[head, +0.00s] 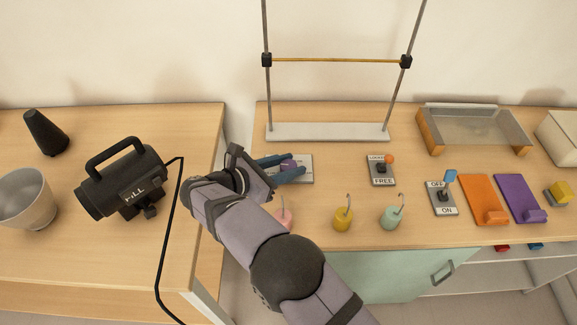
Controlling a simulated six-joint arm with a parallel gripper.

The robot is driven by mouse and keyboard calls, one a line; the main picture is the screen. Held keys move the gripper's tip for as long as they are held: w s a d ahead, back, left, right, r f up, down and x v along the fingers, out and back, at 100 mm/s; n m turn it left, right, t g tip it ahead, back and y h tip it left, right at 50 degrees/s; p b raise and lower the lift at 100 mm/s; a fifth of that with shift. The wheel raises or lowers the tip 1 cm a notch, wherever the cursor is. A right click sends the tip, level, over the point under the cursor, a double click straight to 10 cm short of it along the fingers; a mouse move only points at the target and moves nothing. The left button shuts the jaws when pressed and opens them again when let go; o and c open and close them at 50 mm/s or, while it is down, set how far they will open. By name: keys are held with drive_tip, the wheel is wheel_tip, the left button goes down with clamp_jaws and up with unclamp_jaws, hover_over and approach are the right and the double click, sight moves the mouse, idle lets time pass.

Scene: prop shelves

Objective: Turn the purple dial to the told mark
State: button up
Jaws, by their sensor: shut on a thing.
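The purple dial (289,164) sits on a light grey plate (306,168) on the wooden counter, left of centre in the head view. My gripper (287,168) comes in from the left with its blue fingers closed around the dial. The fingers cover much of the dial and part of the plate. The marks on the plate are too small and too hidden to read, so I cannot tell which way the dial points.
A pink hooked weight (284,217) stands partly behind my arm, with yellow (343,219) and mint (391,217) ones to its right. A lever plate (382,174) lies right of the dial. A metal frame (328,132) stands behind. A black lamp (124,183) is at left.

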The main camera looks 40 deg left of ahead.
sight(286, 165)
drive_tip(key=shift+r+m+h+b, duration=0.15)
drive_tip(key=shift+m+h+b, duration=0.5)
drive_tip(key=shift+m+h, duration=0.35)
drive_tip(key=o, duration=1.1)
drive_tip(key=shift+c, duration=0.2)
drive_tip(key=shift+s, duration=0.15)
drive_tip(key=b+v, duration=0.1)
drive_tip(key=v, duration=0.3)
drive_tip(key=shift+s+a, duration=0.2)
drive_tip(key=shift+s, duration=0.1)
drive_tip(key=shift+s+r+p, duration=0.25)
drive_tip(key=shift+r+p, duration=0.05)
drive_tip(key=shift+p, duration=0.05)
drive_tip(key=shift+p+v, duration=0.35)
drive_tip(key=shift+v, duration=0.45)
